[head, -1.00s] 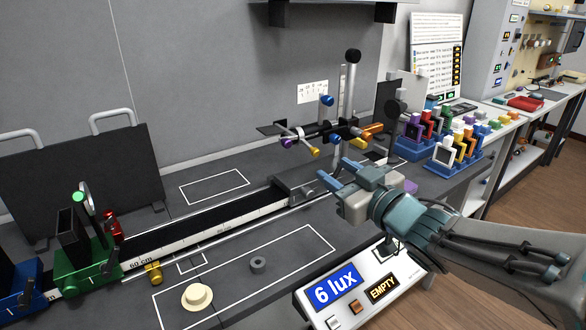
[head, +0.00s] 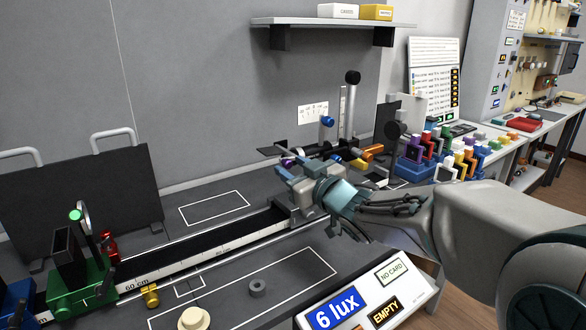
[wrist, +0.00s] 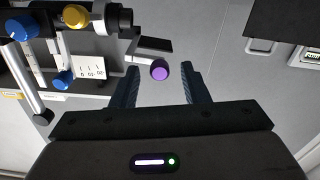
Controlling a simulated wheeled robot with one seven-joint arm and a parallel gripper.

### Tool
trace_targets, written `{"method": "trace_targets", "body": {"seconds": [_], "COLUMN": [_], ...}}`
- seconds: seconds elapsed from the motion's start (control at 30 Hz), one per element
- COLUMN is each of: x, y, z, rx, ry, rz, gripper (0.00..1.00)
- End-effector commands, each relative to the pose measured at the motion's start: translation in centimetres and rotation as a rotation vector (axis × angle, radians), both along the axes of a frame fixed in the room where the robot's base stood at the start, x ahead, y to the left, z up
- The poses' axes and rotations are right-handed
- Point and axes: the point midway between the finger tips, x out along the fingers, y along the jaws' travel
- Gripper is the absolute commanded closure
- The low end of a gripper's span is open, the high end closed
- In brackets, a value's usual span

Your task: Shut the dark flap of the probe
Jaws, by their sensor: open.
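The probe (head: 335,152) is a black horizontal assembly on an upright post at the back of the bench, with blue, yellow, orange and purple knobs. A thin dark plate (head: 271,151) sticks out at its left end and looks like the flap. My gripper (head: 290,172) is in front of the probe's left part and hides some of it. In the wrist view my gripper (wrist: 159,78) is open, with a purple knob (wrist: 159,70) showing between its fingertips. A dark bar (wrist: 154,44) lies just beyond. I cannot tell whether anything touches.
A long black rail (head: 200,249) with a scale runs below, carrying a green holder (head: 82,279) at the left. A lux meter (head: 362,298) stands in front. A shelf (head: 330,22) hangs above the probe. Coloured card holders (head: 440,152) stand at the right.

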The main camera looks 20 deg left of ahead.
Motion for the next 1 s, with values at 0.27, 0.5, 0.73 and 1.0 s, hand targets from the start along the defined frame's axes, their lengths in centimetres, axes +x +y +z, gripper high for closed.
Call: {"method": "trace_targets", "body": {"seconds": [0.27,0.5,0.73,1.0], "x": [0.39,0.37,0.36,0.35], "y": [0.44,0.42,0.42,0.39], "z": [0.02,0.02,-0.05,-0.66], "rx": [0.0,-0.001,-0.003,-0.053], "ry": [0.0,-0.001,-0.004,-0.064], "rz": [0.0,0.0,0.0,-0.001], "gripper": [0.59,0.95,1.0,1.0]}}
